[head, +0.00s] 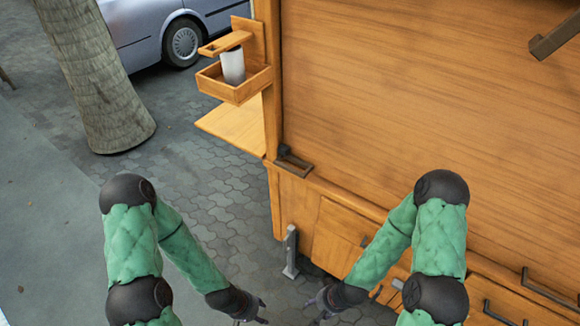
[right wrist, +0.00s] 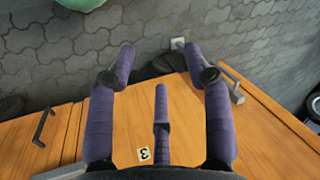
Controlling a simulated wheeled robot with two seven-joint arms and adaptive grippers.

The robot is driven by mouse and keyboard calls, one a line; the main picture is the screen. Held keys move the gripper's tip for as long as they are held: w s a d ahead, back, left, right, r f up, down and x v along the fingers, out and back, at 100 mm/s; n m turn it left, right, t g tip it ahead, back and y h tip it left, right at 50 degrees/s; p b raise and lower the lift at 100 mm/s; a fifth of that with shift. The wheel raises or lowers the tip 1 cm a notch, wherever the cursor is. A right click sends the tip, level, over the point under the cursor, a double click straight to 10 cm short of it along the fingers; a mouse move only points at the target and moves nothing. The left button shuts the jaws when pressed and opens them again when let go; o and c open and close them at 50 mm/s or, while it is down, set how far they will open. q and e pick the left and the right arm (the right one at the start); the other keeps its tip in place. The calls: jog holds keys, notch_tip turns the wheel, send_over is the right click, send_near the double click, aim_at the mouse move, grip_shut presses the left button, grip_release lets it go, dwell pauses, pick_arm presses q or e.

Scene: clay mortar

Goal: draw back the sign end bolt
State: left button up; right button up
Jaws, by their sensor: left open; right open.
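A dark metal bolt-like fitting (head: 293,162) sits at the near-left corner of the wooden kiosk, on the ledge below the large panel. A second dark bracket (head: 555,38) shows at the upper right of the panel. I cannot tell for certain which fitting is the sign end bolt. My left gripper (head: 250,310) is open and empty, low in front of the kiosk and well below the corner fitting. My right gripper (head: 322,303) is open and empty beside the kiosk's lower front; its spread purple fingers also show in the right wrist view (right wrist: 161,62).
The wooden kiosk (head: 420,90) fills the right side. A grey metal post (head: 291,252) stands at its lower front. Dark handles (head: 548,292) are on the lower fronts. A side box (head: 233,90) holds a white cup (head: 232,66).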

jog(key=w+a+r+n+t+h+p, duration=0.25)
jog(key=w+n+t, duration=0.25)
jog(key=w, duration=0.8)
jog(key=n+t+h+p, duration=0.3)
jog(key=n+t+h, duration=0.2)
jog(key=n+t, duration=0.65)
send_near(289, 170)
jog(key=shift+n, duration=0.35)
jog(key=b+x, duration=0.2)
jog(key=x, duration=0.7)
jog(key=shift+w, duration=0.25)
jog(key=shift+w+d+b, duration=0.1)
jog(key=shift+w+b, duration=0.2)
jog(key=shift+w, duration=0.4)
jog(key=shift+c, duration=0.3)
grip_shut()
